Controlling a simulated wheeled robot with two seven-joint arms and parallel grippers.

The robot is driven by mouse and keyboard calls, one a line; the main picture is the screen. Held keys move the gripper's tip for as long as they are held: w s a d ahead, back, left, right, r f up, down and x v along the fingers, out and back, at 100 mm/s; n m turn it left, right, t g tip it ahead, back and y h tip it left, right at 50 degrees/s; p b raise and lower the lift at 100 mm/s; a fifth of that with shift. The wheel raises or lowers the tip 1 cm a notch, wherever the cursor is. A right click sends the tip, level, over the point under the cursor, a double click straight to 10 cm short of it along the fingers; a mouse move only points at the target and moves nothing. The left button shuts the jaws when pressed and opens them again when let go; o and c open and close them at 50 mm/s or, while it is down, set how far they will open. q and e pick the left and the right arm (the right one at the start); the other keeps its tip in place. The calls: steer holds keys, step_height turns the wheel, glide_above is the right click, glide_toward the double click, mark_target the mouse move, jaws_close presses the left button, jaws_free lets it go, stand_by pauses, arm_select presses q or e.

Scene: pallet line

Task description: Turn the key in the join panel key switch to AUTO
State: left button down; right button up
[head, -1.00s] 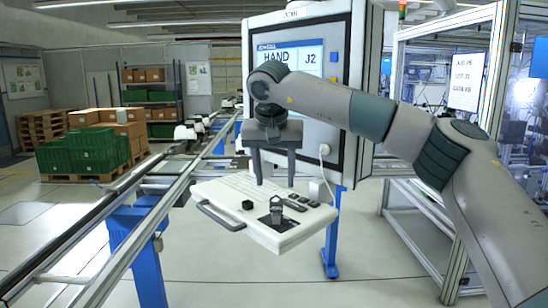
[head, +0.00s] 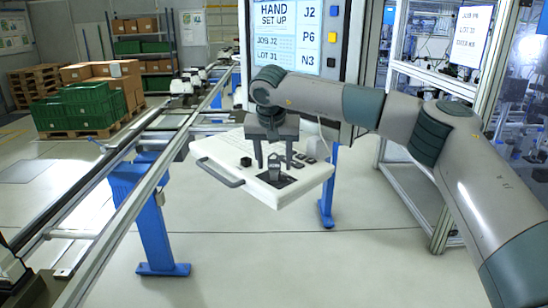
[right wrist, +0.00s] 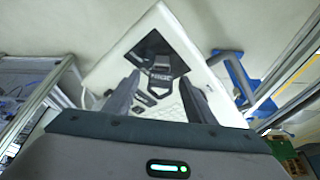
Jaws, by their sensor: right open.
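The join panel is a pale console shelf (head: 225,163) below a display cabinet. A black plate on it carries the key switch, with a grey key (head: 275,168) standing up from it. In the right wrist view the key (right wrist: 161,72) shows on the black plate (right wrist: 148,50), between the finger lines. My right gripper (head: 274,163) is open and empty, pointing down just above the key, its fingers either side of it in the picture. I cannot tell whether they touch it. The switch's marked positions are too small to read. My left gripper is out of view.
The display screen (head: 286,35) reads HAND SET UP, with J2, P6 and N3. A black knob (head: 246,161) and a front handle (head: 220,174) are on the shelf. A conveyor rail (head: 120,190) runs along the left. Green crates (head: 75,111) stand far left.

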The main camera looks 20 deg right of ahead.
steer(key=c, duration=1.1)
steer(key=shift+m, duration=0.5)
steer(key=shift+m+g+h, duration=0.3)
steer(key=shift+m+h, duration=0.3)
steer(key=shift+m, duration=0.5)
steer(key=m+g+p, duration=0.1)
steer(key=m, duration=0.2)
steer(key=shift+r+m+h, duration=0.1)
steer(key=shift+m+h, duration=0.2)
steer(key=shift+h, duration=0.1)
steer(key=shift+m+g+h+p, duration=0.3)
steer(key=shift+m+g+p, duration=0.35)
steer(key=shift+m, duration=0.95)
